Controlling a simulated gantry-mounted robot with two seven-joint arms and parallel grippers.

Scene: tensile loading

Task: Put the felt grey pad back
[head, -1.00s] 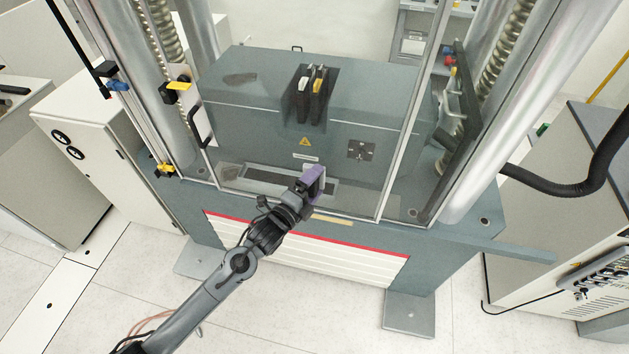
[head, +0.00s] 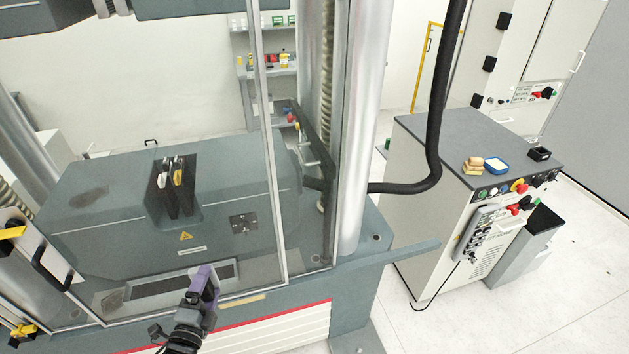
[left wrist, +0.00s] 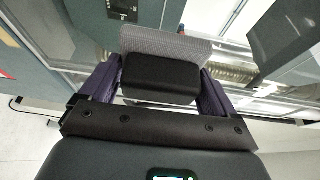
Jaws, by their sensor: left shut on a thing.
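My left gripper (head: 204,284), with purple fingers, is in front of the testing machine's clear guard, low in the head view. In the left wrist view it is shut on a black block with a light grey, textured flat piece at its far side; I take this to be the felt grey pad (left wrist: 165,44). The black block (left wrist: 160,78) sits between the two purple fingers. In the head view the held pad is mostly hidden by the fingers. My right gripper is not in view.
A grey-topped cabinet (head: 425,135) stands at the right. On it are tan blocks (head: 473,166), a blue-and-white tray (head: 497,164) and a small black box (head: 540,154). A thick black hose (head: 437,110), a metal column (head: 358,130) and a protruding grey bar (head: 410,253) lie between.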

